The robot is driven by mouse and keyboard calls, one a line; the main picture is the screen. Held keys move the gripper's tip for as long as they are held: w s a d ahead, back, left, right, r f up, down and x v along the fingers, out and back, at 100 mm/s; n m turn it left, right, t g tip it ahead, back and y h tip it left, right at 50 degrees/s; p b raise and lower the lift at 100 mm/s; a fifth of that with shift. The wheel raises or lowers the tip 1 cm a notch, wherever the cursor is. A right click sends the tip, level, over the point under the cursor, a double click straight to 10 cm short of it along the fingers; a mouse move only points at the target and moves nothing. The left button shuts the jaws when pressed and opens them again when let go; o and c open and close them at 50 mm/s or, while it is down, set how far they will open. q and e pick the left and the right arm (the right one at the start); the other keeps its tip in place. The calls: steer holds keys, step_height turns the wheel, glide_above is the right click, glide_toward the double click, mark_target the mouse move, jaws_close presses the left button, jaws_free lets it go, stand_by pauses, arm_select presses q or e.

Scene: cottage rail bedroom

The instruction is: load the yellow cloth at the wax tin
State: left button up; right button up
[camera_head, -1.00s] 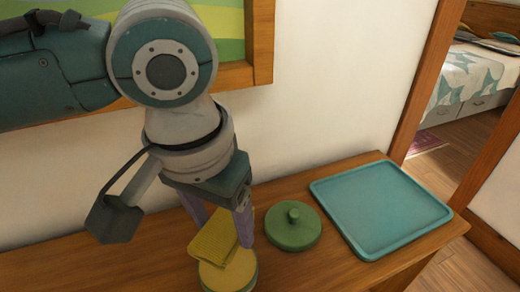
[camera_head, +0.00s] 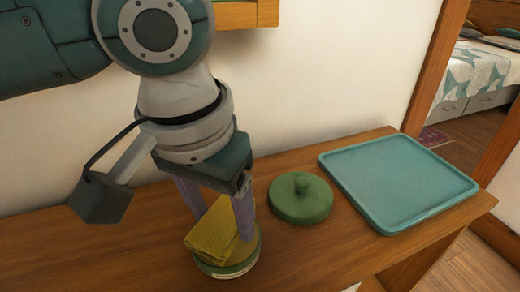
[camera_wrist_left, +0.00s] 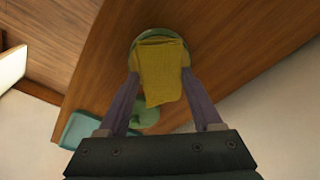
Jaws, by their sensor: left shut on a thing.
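The yellow cloth (camera_head: 211,234) is a folded, textured piece between the fingers of my left gripper (camera_head: 222,222), which is shut on it. In the left wrist view the cloth (camera_wrist_left: 160,72) hangs between the two purple fingers. The wax tin (camera_head: 236,268) is a round green tin with a yellowish top, standing on the wooden surface. The cloth is right over the tin and covers much of its top; I cannot tell whether they touch. The tin's green rim also shows past the cloth in the left wrist view (camera_wrist_left: 158,31). My right gripper is not in view.
A round green lid with a knob (camera_head: 300,198) lies just right of the tin. A teal tray (camera_head: 395,180) lies farther right, near the end of the wooden surface (camera_head: 90,250). The wall is close behind. Bare wood lies to the left.

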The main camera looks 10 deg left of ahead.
mark_target(220, 216)
arm_select(q)
steer(key=shift+f, duration=0.45)
stand_by(1.0)
steer(key=shift+a+f+p, duration=0.1)
steer(key=shift+f+p, duration=0.1)
steer(key=shift+p, duration=0.1)
stand_by(1.9)
step_height(220, 216, up, 7)
steer(key=p, duration=0.9)
steer(key=shift+r, duration=0.2)
stand_by(0.4)
